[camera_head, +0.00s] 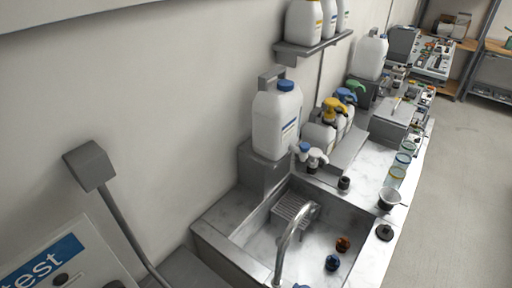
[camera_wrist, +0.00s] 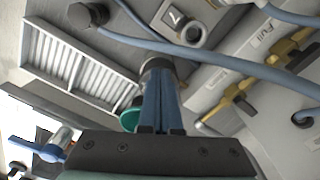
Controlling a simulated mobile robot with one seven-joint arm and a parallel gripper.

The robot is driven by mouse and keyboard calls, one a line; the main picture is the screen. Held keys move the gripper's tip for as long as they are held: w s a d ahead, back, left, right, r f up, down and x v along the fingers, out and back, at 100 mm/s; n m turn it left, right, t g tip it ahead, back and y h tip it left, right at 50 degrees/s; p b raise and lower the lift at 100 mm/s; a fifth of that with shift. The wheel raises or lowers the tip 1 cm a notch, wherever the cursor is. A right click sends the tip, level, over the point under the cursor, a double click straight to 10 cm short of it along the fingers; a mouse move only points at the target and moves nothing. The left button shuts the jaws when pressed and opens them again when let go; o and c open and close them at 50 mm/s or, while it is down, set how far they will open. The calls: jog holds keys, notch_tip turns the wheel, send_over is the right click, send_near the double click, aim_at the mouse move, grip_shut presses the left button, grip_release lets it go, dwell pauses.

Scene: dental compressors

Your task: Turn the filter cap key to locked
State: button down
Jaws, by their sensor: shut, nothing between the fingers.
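In the wrist view my gripper (camera_wrist: 160,75) is shut, its two blue fingers side by side and pointing up the picture. A round dark part with a pale rim (camera_wrist: 155,63) shows right at the fingertips, partly hidden by them; I cannot tell whether they touch it. A green round part (camera_wrist: 130,119) shows just left of the fingers. I cannot make out for certain which part is the filter cap key, or its locked mark. A small square plate with a black-and-white mark (camera_wrist: 173,18) lies above the fingertips. My gripper is not in the head view.
A blue hose (camera_wrist: 230,65) crosses close beyond the fingertips. A louvred grille (camera_wrist: 75,65) is at upper left. The head view shows a sink (camera_head: 215,237) and white jugs (camera_head: 277,120).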

jog(key=shift+w, duration=0.6)
dwell(0.9)
jog(key=shift+p, duration=1.45)
jog(key=shift+s, duration=0.1)
jog(key=shift+s+a+r+p, duration=0.1)
jog(key=shift+s+p, duration=0.2)
jog(key=shift+p, duration=0.2)
notch_tip(320, 180, up, 6)
jog(key=p, duration=0.6)
